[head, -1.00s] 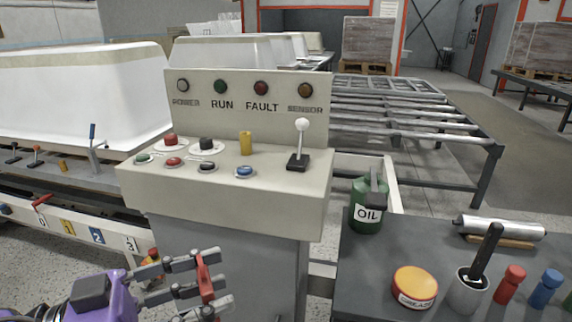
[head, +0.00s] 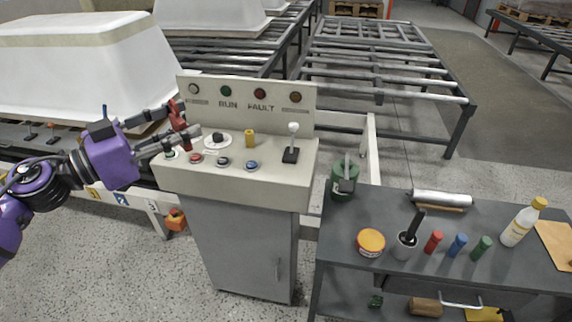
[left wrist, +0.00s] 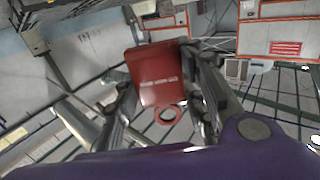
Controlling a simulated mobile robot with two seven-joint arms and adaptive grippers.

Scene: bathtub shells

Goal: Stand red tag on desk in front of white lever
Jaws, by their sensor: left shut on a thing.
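The red tag (head: 178,113) is held between the fingers of my left gripper (head: 184,122), over the left end of the control desk (head: 240,186). In the left wrist view the tag (left wrist: 155,72) shows as a flat red plate with small white print and a ring at one end, gripped at its sides. The white lever (head: 292,141) has a white knob and a dark base. It stands upright at the desk's right end, well to the right of the tag. My right gripper is not in view.
The desk top around the lever base is clear. A green oil can (head: 343,181) stands right of the desk.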

